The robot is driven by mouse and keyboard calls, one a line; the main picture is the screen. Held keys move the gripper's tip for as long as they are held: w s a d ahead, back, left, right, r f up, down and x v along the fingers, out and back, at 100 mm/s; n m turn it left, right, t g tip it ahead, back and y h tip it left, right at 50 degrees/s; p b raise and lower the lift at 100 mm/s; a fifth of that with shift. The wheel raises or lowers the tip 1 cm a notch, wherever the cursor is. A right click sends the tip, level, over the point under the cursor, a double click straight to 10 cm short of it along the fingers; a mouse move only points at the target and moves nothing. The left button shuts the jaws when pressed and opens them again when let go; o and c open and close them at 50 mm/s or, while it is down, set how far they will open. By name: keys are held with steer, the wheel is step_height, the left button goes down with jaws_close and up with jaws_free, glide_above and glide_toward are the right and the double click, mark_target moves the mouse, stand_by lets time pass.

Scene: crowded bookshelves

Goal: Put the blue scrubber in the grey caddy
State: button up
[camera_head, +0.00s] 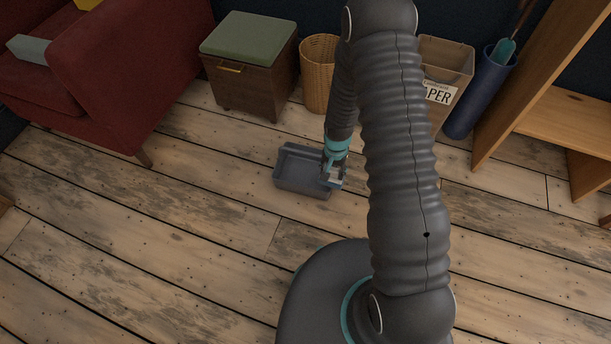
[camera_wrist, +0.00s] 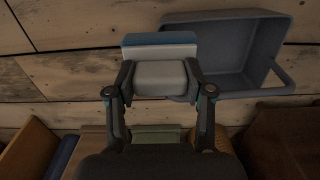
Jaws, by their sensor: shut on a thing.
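The blue scrubber is a pale block with a blue layer along one side, clear in the wrist view (camera_wrist: 160,50) and small in the head view (camera_head: 336,179). My gripper (camera_wrist: 159,78) is shut on it, one finger on each side. In the head view my gripper (camera_head: 334,170) points down at the right end of the grey caddy (camera_head: 303,191). The caddy is an open tub with a handle, on the floor. In the wrist view the caddy (camera_wrist: 228,50) lies to the right of the scrubber, which overlaps its left edge. The height between them is unclear.
A green-topped wooden box (camera_head: 250,65), a wicker basket (camera_head: 318,75), a clear paper bin (camera_head: 446,62) and a blue cylinder holder (camera_head: 478,95) stand behind. A red sofa (camera_head: 110,75) is left, a wooden shelf (camera_head: 560,115) right. The floor left of the caddy is clear.

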steer(key=shift+w+a+f, duration=0.95)
steer(key=shift+a+f, duration=0.65)
steer(key=shift+f, duration=0.2)
steer(key=shift+w+a+f, duration=0.95)
steer(key=shift+a+f, duration=0.7)
steer(key=shift+f, duration=0.2)
steer(key=shift+w+a+f, duration=0.95)
steer(key=shift+a+f, duration=0.65)
steer(key=shift+f, duration=0.2)
steer(key=shift+f+b, duration=0.35)
steer(key=shift+b, duration=0.1)
steer(key=shift+f+b, duration=0.25)
steer(key=shift+b, duration=0.05)
steer(key=o, duration=1.3)
